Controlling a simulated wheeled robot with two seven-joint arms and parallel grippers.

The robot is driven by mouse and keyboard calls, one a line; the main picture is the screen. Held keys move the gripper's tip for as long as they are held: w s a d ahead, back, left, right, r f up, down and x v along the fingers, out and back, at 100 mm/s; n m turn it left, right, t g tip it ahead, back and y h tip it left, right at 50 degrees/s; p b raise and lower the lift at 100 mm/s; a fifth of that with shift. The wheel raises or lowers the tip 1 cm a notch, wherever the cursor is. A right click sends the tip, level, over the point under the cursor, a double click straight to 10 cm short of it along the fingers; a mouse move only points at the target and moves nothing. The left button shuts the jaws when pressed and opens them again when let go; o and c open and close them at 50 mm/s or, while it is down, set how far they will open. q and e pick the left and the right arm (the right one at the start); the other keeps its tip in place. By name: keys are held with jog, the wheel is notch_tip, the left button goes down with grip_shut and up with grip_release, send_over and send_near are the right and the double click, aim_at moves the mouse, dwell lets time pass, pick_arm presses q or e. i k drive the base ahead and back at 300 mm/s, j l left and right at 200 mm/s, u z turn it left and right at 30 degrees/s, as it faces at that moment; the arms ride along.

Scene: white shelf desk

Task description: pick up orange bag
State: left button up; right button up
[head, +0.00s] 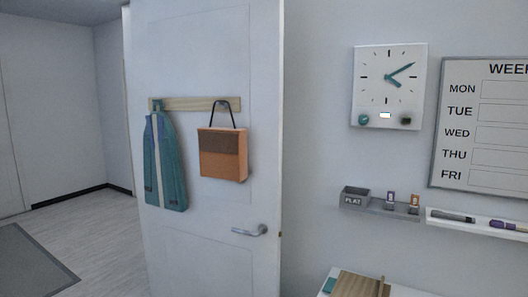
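The orange bag (223,166) hangs by its dark handle from a wooden hook rail on a white door, left of the middle in the head view. Its upper part is a brown band and its lower part is orange. The bag hangs upright against the door. Neither of my grippers is in view.
A teal garment (165,162) hangs left of the bag on the same rail (190,104). A door handle (249,231) sits below right. A clock (389,86), a weekly board (485,126) and small shelves (378,208) are on the right wall. A desk corner (404,291) shows below.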

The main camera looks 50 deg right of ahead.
aim_at(223, 151)
jog(key=z, duration=1.3)
jog(key=i+j+z, duration=0.2)
jog(key=z, duration=0.25)
jog(key=i+j+z, duration=0.15)
jog(key=j+z, duration=0.35)
jog(key=i+l, duration=0.05)
jog(key=l, duration=0.05)
